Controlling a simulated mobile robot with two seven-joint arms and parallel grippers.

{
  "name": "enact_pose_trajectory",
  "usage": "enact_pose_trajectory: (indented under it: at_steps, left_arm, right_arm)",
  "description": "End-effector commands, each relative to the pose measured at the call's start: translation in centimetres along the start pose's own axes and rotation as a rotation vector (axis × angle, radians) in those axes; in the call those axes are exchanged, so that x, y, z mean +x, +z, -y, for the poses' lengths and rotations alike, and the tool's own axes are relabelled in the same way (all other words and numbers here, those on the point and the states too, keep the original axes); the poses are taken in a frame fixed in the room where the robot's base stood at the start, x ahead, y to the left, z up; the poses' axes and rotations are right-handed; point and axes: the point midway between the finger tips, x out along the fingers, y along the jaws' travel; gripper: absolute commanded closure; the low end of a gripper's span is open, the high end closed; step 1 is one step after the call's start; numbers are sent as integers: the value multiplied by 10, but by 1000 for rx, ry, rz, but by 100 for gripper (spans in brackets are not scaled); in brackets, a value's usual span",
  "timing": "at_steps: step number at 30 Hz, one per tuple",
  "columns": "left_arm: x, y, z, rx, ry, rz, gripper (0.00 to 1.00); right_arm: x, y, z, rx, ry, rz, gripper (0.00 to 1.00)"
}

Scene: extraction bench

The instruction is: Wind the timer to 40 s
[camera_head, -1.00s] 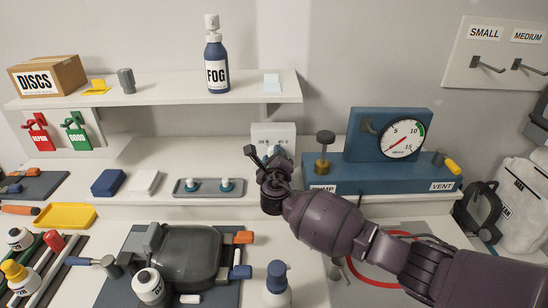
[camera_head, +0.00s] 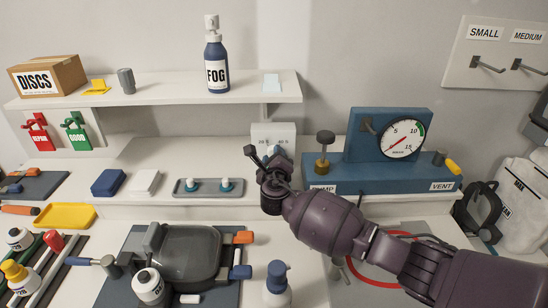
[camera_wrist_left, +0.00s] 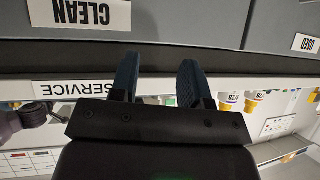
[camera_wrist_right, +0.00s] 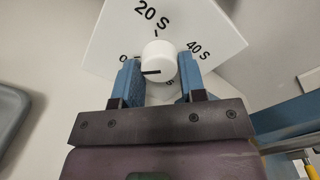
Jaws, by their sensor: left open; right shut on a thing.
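The timer is a white box (camera_head: 273,133) under the shelf at the back. In the right wrist view its dial face (camera_wrist_right: 185,25) reads 0, 20 S and 40 S, with another mark partly hidden at the bottom. Its round white knob (camera_wrist_right: 158,58) has a dark pointer line directed left, toward the 0 side. My right gripper (camera_wrist_right: 160,82) is shut on the knob, one blue finger on each side; it hides the lower timer in the head view (camera_head: 268,158). My left gripper (camera_wrist_left: 157,80) is open and empty near a SERVICE label, outside the head view.
The blue pump base with a gauge (camera_head: 400,139) stands right of the timer. A grey tray with two small bottles (camera_head: 208,194) lies to the left. A blue-topped bottle (camera_head: 277,285) stands at the front.

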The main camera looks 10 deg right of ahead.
Motion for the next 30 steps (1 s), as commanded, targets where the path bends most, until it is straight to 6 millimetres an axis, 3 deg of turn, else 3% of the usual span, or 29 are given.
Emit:
enact_pose_trajectory:
  at_steps: [2, 3, 8, 20, 30]
  left_arm:
    - [0, 0, 0, 0, 0, 0, 57]
    - [0, 0, 0, 0, 0, 0, 57]
    - [0, 0, 0, 0, 0, 0, 57]
    - [0, 0, 0, 0, 0, 0, 57]
    - [-1, -1, 0, 0, 0, 1, 57]
  right_arm:
    - [0, 0, -1, 0, 1, -1, 86]
    - [0, 0, -1, 0, 2, -1, 59]
    - [0, 0, -1, 0, 1, 0, 37]
    - [-7, 0, 0, 1, 1, 1, 37]
    - [-60, -1, -1, 1, 3, 0, 37]
